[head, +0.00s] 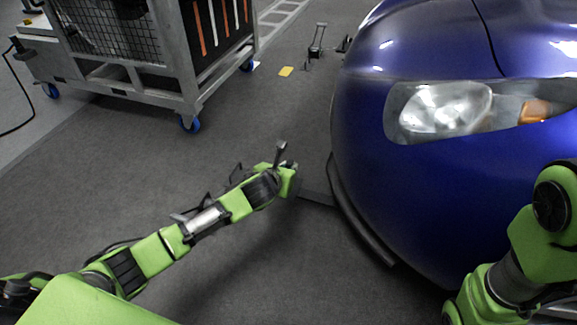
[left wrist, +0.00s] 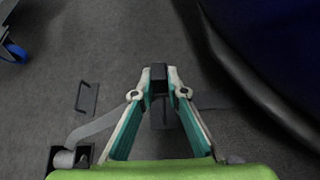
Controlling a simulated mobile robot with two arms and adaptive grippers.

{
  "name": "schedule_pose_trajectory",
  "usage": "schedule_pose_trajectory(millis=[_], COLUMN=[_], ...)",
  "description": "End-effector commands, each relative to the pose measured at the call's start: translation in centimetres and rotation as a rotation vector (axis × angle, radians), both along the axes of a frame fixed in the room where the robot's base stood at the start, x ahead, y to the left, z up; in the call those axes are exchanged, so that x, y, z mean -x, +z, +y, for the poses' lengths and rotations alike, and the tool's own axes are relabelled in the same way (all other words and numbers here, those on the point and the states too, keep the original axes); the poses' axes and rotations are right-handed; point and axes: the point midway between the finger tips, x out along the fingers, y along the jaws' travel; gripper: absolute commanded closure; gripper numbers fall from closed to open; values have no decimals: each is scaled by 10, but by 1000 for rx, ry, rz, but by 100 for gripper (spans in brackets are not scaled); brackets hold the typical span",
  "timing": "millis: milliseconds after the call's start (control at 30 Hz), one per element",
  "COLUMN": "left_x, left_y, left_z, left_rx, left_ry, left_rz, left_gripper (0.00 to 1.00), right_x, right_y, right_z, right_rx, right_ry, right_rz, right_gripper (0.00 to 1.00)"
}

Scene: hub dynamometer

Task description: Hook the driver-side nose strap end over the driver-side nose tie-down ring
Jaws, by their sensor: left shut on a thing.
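My left gripper (left wrist: 158,78) shows in the left wrist view with its teal and white fingers closed on a small dark block, apparently the strap end (left wrist: 158,84). A dark stem shows below it between the fingers. A grey strap (left wrist: 95,128) rises from a dark floor fitting (left wrist: 57,160) toward the left finger. A thin black ring-like loop (left wrist: 78,97), possibly the tie-down ring, lies on the floor left of the gripper, apart from it. In the head view my left gripper (head: 290,178) is low before the car's nose, its fingertips mostly hidden. My right gripper is out of view.
The blue car (head: 440,195) fills the right, its dark lower lip (head: 360,228) close to my left gripper. A wheeled metal cart (head: 165,75) stands at the back left. A yellow tag (head: 286,71) lies farther back.

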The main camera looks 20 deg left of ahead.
Motion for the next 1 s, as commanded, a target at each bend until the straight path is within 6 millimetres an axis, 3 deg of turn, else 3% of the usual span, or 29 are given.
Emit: schedule_pose_trajectory(millis=[767,800,833,1000], left_x=[-1,-1,-1,0], left_y=[-17,-17,-17,-18], left_z=[0,0,0,0], left_rx=[1,1,1,1], left_ry=[-1,-1,-1,-1], left_rz=[-3,-3,-2,-2], left_gripper=[100,76,69,67], right_x=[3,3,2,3], right_y=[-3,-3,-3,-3], right_z=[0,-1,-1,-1], right_rx=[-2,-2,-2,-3], right_ry=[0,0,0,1], right_rz=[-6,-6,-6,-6], right_gripper=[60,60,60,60])
